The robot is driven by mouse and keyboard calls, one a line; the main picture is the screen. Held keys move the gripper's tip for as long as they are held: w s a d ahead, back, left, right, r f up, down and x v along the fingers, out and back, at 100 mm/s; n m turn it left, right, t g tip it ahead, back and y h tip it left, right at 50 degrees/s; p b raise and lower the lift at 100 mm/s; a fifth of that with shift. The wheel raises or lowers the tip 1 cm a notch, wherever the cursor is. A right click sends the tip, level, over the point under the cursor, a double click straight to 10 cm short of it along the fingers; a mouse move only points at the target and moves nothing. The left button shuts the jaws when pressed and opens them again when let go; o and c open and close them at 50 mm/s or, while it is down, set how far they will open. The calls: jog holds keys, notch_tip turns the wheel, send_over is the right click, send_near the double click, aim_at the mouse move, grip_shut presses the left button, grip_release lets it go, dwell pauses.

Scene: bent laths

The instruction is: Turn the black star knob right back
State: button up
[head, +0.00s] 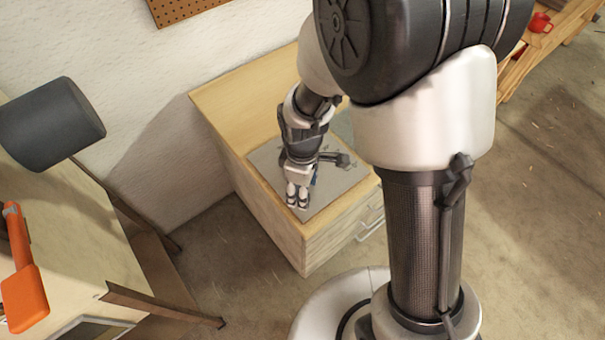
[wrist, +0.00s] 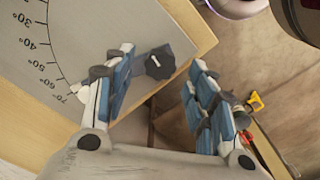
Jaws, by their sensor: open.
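The black star knob (wrist: 160,62) shows in the wrist view near the corner of a grey plate (wrist: 95,30) marked with a degree scale. A light pointer line shows on the knob's top. My gripper (wrist: 165,68) is open, with its blue-padded fingers on either side of the knob in the picture. I cannot tell how far above the knob the fingertips are.
The wooden cabinet (head: 235,100) stands against the wall, with a drawer handle (head: 370,228) on its front. An orange tool (head: 22,275) lies on a bench at the left. A yellow object (wrist: 255,102) shows beyond the plate in the wrist view.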

notch_tip(320, 180, up, 10)
jog(key=shift+f, duration=0.15)
dwell(0.5)
jog(key=s+d+r+m+t, duration=0.4)
jog(key=s+d+r+m, duration=0.7)
jog(key=s+r+m, duration=0.2)
jog(key=shift+s+r+m+t, duration=0.3)
jog(key=shift+s+r, duration=0.2)
jog(key=shift+r, duration=0.4)
